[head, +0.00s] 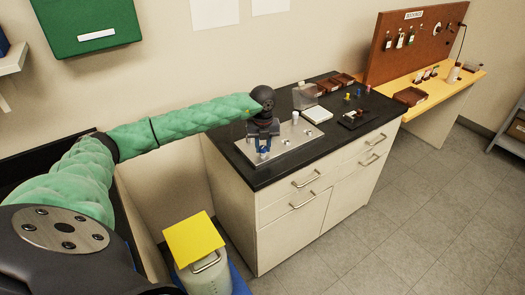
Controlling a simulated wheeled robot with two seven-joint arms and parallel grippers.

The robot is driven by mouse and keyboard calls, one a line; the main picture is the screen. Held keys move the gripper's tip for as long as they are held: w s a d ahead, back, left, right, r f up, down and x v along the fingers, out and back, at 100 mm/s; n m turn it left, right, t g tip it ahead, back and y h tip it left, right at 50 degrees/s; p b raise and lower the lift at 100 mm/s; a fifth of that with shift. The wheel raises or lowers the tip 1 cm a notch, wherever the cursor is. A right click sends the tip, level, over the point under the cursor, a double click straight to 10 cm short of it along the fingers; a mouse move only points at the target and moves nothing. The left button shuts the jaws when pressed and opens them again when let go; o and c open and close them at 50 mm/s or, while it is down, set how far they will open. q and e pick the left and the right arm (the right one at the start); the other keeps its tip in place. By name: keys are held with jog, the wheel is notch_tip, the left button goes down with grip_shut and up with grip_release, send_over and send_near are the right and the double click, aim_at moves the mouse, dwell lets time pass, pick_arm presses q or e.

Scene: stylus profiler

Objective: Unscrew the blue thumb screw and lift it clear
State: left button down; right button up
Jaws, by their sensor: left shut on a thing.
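My left gripper (263,150) points down over the left part of a metal plate (281,141) on the black bench top. It is shut on a small blue thing that looks like the blue thumb screw (263,154). The fingers hide much of it, and I cannot tell whether it still sits in the plate or is just above it. My right gripper is not in view.
A white cylinder (295,117) stands at the plate's back edge. Behind are a clear box (305,97), a white block (318,114), brown trays (327,86) and small coloured knobs (347,97). A yellow-lidded bin (195,240) stands on the floor in front.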

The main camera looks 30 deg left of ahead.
pick_arm(q)
jog(key=n, duration=0.5)
jog(key=shift+n, duration=0.4)
jog(key=n, duration=0.6)
jog(key=shift+w+r, duration=0.15)
jog(key=shift+r, duration=0.35)
jog(key=shift+w+a+r, duration=0.1)
jog(key=shift+r, duration=0.3)
jog(key=shift+s, duration=0.25)
jog(key=shift+w+f, duration=0.1)
jog(key=shift+f, duration=0.1)
